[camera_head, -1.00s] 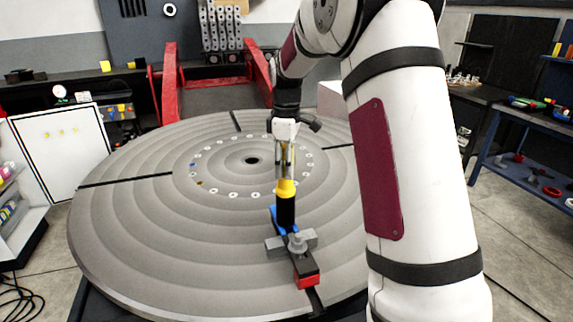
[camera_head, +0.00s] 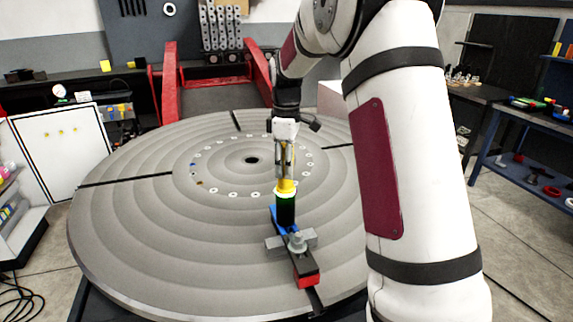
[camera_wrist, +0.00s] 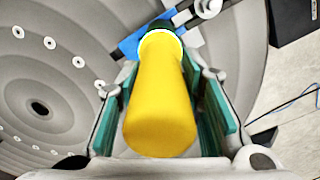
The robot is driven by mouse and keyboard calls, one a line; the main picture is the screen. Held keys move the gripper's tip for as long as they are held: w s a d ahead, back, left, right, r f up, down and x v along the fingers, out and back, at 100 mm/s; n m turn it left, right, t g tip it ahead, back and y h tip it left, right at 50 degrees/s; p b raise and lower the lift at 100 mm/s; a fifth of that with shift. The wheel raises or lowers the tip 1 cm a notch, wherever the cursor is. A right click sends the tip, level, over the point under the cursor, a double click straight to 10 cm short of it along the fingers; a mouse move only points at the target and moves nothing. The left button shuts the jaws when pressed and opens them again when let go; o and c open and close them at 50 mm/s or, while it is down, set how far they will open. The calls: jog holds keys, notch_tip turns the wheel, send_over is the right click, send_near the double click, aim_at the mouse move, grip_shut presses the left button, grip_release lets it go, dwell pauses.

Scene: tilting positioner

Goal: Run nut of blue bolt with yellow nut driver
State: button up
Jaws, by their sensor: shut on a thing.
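The yellow nut driver (camera_head: 287,186) stands upright on the round table's front part, its dark green lower part pointing down and a bright ring between the two. My gripper (camera_head: 285,175) is above it and shut on its yellow handle. In the wrist view the yellow handle (camera_wrist: 160,105) lies between the green finger pads. The driver's lower end is over a blue part (camera_head: 275,214) of a clamp on the table. The blue bolt and its nut are hidden under the driver, so I cannot tell how they meet.
The grey ringed turntable (camera_head: 130,230) is mostly bare. A grey cross bar with a bolt (camera_head: 297,242) and a red block (camera_head: 306,281) are just in front of the driver. Red frame arms (camera_head: 172,95) stand behind, and a blue shelf bench (camera_head: 520,150) is at right.

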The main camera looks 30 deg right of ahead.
jog(key=shift+r+p, duration=0.4)
jog(key=shift+r, duration=3.1)
jog(key=shift+s, duration=0.1)
